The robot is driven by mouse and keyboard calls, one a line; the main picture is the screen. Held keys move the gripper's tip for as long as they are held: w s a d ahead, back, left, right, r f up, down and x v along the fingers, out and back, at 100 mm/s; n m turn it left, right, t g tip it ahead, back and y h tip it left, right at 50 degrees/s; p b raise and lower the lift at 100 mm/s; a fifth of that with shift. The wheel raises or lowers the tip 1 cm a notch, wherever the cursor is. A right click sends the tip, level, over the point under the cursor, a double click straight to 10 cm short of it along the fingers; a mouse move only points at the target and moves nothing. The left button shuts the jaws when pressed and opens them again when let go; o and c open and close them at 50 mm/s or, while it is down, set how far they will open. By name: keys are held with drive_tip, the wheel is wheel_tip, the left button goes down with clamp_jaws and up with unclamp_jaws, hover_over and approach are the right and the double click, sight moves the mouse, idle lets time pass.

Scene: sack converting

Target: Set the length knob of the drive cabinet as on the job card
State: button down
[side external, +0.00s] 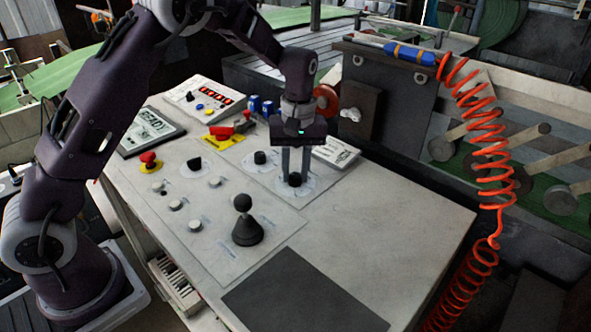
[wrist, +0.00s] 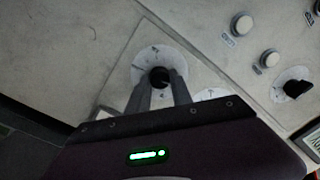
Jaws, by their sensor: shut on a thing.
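My gripper (side external: 296,168) points straight down over the panel, its two fingers shut on a black knob (side external: 294,181) with a pale round dial. In the wrist view the knob (wrist: 158,72) sits between the fingertips, and the dial's marks are too small to read. A second black knob (side external: 260,157) on the same plate stands free, behind and left of the gripper. Labels are unreadable, so I cannot tell which knob is the length knob.
A black joystick (side external: 247,228), several pale buttons (side external: 195,225), a red mushroom button (side external: 149,160) and a black selector (side external: 194,164) stand on the panel left of the gripper. A coiled orange hose (side external: 485,140) hangs at right. The tabletop (side external: 390,215) front right is clear.

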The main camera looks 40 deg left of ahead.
sight(297, 175)
drive_tip(key=c, duration=1.1)
unclamp_jaws()
drive_tip(key=shift+c, duration=0.2)
wheel_tip(297, 175, up, 7)
drive_tip(key=shift+w+d+r, duration=0.1)
drive_tip(key=s+r+m+t+h, duration=0.1)
drive_tip(key=s+r+m+t, duration=0.25)
drive_tip(key=s+r, duration=0.95)
drive_tip(key=s+f+m+t, duration=0.1)
drive_tip(key=s+m, duration=0.2)
drive_tip(key=s, duration=0.5)
drive_tip(key=s+d+f+m+t, duration=0.1)
drive_tip(key=s+f+m, duration=0.1)
drive_tip(key=s, duration=0.6)
drive_tip(key=shift+s+f+m+y, duration=0.15)
drive_tip(key=shift+s+m+y, duration=0.25)
drive_tip(key=shift+m, duration=0.25)
